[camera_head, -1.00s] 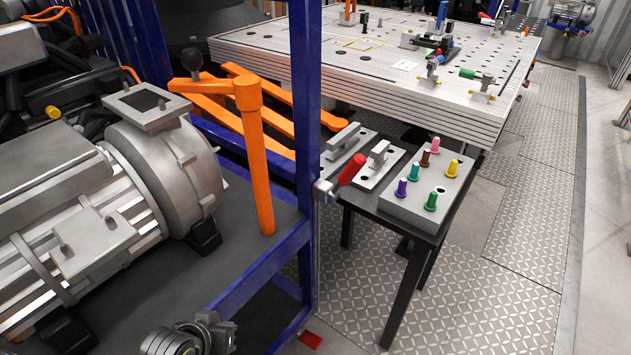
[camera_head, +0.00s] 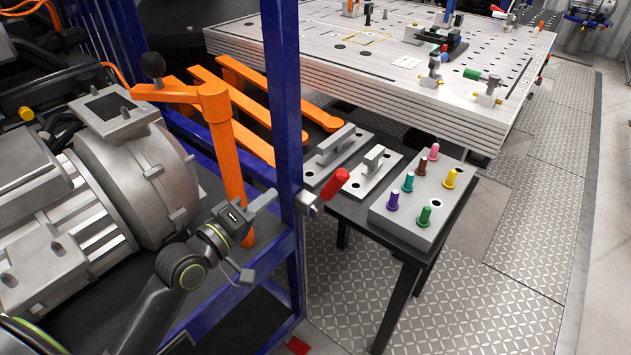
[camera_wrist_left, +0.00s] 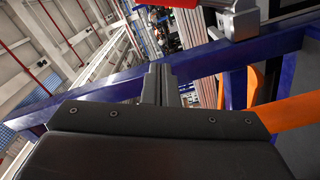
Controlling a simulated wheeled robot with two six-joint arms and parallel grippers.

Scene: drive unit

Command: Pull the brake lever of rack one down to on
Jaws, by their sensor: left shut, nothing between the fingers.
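The brake lever has a red handle (camera_head: 335,183) on a metal pivot (camera_head: 308,203), mounted on the blue rack post (camera_head: 287,120). The handle points up and to the right. In the left wrist view, part of the red handle (camera_wrist_left: 168,3) shows at the top edge, beside a metal block (camera_wrist_left: 240,20). My left gripper (camera_head: 268,197) is shut and empty, just left of the post and the pivot, apart from the red handle. Its fingers (camera_wrist_left: 158,84) lie close together in the wrist view. My right gripper is not in view.
An orange crane-like post (camera_head: 222,160) stands behind my left gripper, with a grey motor (camera_head: 130,180) to its left. A blue rack rail (camera_head: 265,255) runs below. Right of the post, a dark table (camera_head: 345,212) holds a block (camera_head: 425,205) with several coloured pegs.

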